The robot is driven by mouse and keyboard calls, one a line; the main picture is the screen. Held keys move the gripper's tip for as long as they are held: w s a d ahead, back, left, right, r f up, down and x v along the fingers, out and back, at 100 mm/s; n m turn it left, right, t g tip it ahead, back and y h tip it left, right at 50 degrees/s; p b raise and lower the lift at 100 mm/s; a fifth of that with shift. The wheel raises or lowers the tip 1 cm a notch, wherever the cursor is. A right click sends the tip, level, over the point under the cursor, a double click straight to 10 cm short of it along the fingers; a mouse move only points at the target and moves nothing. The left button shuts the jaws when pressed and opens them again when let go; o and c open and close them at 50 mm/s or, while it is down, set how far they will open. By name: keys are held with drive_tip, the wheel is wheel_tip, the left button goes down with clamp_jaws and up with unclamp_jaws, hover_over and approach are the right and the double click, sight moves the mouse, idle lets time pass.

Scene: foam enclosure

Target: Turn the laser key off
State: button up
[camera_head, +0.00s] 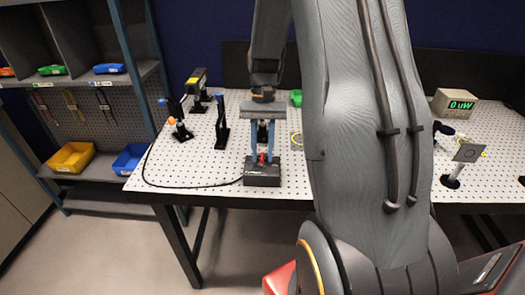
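A black laser controller box (262,178) sits near the front edge of the white perforated table. A small red part (263,158), which looks like the key, stands on its top. My gripper (263,152) points straight down over the box, with its two blue-grey fingers apart and the red part between their tips. I see a gap between the fingers; contact with the red part is too small to tell. The key's turn angle cannot be read at this size.
A black cable (180,186) runs left from the box. Optic posts (221,125) and a yellow-black laser head (196,82) stand behind left. A meter reading 0 uW (456,104) and a grey plate on a post (467,153) are at right. My arm hides the table's middle.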

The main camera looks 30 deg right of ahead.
drive_tip(key=shift+r, duration=0.1)
drive_tip(key=b+v, duration=0.2)
drive_tip(key=v, duration=0.5)
drive_tip(key=shift+w+r, duration=0.2)
drive_tip(key=shift+r, duration=0.1)
idle(0.3)
drive_tip(key=s+a+f+n, duration=0.1)
drive_tip(key=a, duration=0.1)
drive_tip(key=s+a+f+n+t+h+b, duration=0.1)
drive_tip(key=a+f, duration=0.1)
drive_tip(key=a, duration=0.1)
drive_tip(key=s+a+f+n+t, duration=0.1)
drive_tip(key=s+a, duration=0.1)
drive_tip(key=a, duration=0.1)
drive_tip(key=shift+s+f+h, duration=0.1)
drive_tip(key=shift+f+h, duration=0.05)
drive_tip(key=shift+h, duration=0.25)
drive_tip(key=s+a+f+n+t+b, duration=0.1)
drive_tip(key=s+a+f+n+t, duration=0.2)
drive_tip(key=s+a, duration=0.3)
drive_tip(key=shift+a+f+n+h, duration=0.2)
drive_tip(key=shift+n+h, duration=0.1)
